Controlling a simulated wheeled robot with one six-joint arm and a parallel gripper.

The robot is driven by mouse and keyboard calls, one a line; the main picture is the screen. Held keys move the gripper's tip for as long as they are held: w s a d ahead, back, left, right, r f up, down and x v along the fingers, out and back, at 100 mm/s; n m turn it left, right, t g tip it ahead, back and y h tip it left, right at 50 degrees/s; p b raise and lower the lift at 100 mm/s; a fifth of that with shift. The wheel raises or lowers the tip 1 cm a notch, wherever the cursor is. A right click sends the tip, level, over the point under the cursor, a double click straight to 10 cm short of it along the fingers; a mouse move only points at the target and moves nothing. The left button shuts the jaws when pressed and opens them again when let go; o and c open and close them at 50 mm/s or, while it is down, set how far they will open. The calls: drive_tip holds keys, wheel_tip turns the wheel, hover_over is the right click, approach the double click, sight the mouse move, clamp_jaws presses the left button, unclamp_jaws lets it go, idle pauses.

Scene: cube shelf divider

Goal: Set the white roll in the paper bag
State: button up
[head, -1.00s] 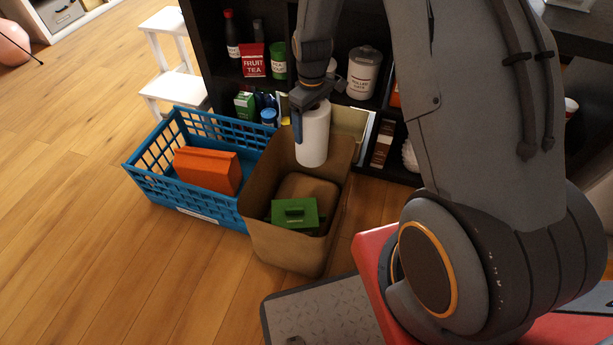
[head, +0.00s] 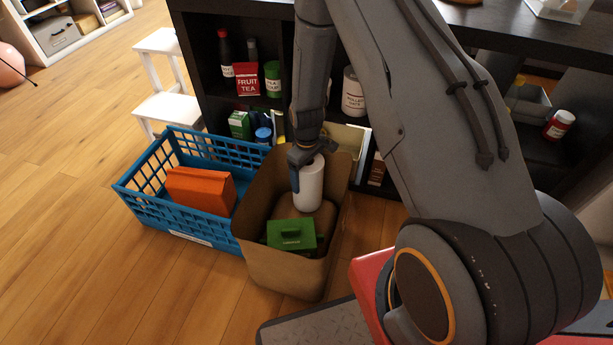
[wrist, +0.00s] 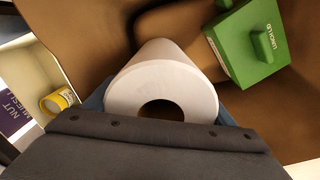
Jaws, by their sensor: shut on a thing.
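The white roll (head: 309,185) is upright inside the mouth of the brown paper bag (head: 275,272). My gripper (head: 296,178) is shut on the roll, with one blue finger showing on its left side. In the wrist view the roll (wrist: 165,85) shows its open end toward the camera, with the bag's brown inside (wrist: 110,25) around it. A green lunch box (head: 291,235) lies in the bag in front of the roll, and it also shows in the wrist view (wrist: 245,50). A tan item (head: 322,218) lies beside it. Whether the roll touches what is below it I cannot tell.
A blue crate (head: 180,228) with an orange box (head: 200,190) stands left of the bag. A dark shelf (head: 205,60) with jars and packets is close behind. A white step stool (head: 165,95) stands at the back left. The wood floor at left is clear.

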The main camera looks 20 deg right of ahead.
drive_tip(key=o, duration=0.9)
drive_tip(key=shift+c, duration=0.2)
wheel_tip(320, 180, up, 12)
drive_tip(key=p, duration=0.3)
drive_tip(key=s+a+r+m, duration=0.1)
drive_tip(key=s+a+r, duration=0.3)
drive_tip(key=r, duration=0.6)
drive_tip(key=s+a+r+m, duration=0.1)
drive_tip(key=s+a+r, duration=0.3)
drive_tip(key=r, duration=0.6)
drive_tip(key=s+r, duration=0.3)
drive_tip(key=s, duration=0.4)
drive_tip(key=s+a+r+m, duration=0.1)
drive_tip(key=s+r, duration=0.3)
drive_tip(key=s, duration=0.3)
drive_tip(key=s+a+r, duration=0.1)
drive_tip(key=s+r, duration=0.3)
drive_tip(key=s, duration=0.3)
drive_tip(key=shift+y, duration=0.3)
